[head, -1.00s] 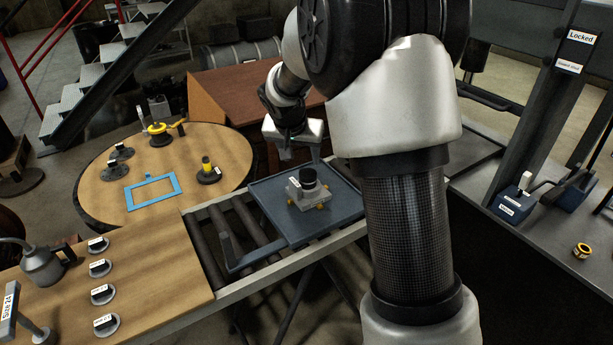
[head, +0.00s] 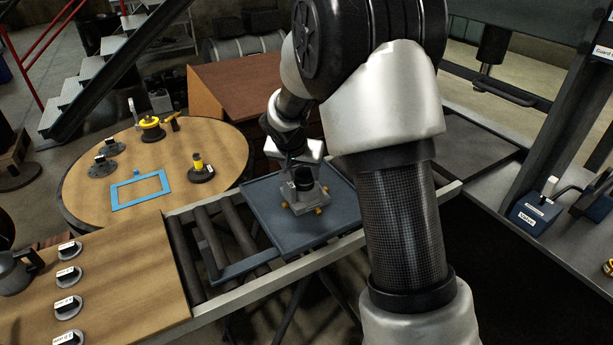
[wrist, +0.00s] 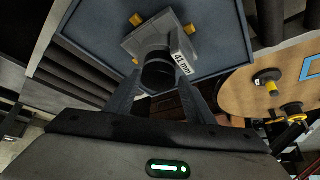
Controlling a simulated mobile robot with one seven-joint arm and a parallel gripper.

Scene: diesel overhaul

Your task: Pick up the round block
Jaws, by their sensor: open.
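A black round block (head: 303,179) stands upright on a grey square base (head: 306,201) with yellow pegs, on the blue-grey tray (head: 266,222). In the wrist view the dark round block (wrist: 158,72) shows near the middle, with a white "41 mm" label (wrist: 182,52) beside it. My gripper (head: 297,166) is right at the block from above. In the wrist view its open fingers (wrist: 162,86) lie on either side of the block, apart from it as far as I can see. The exact height of the fingertips against the block is hard to tell.
The tray sits on a roller conveyor (head: 212,250). A round wooden table (head: 95,205) at left holds a blue frame (head: 140,190) and several small parts. A wooden bench with labelled discs is at front left. A blue labelled box (head: 535,213) stands at right.

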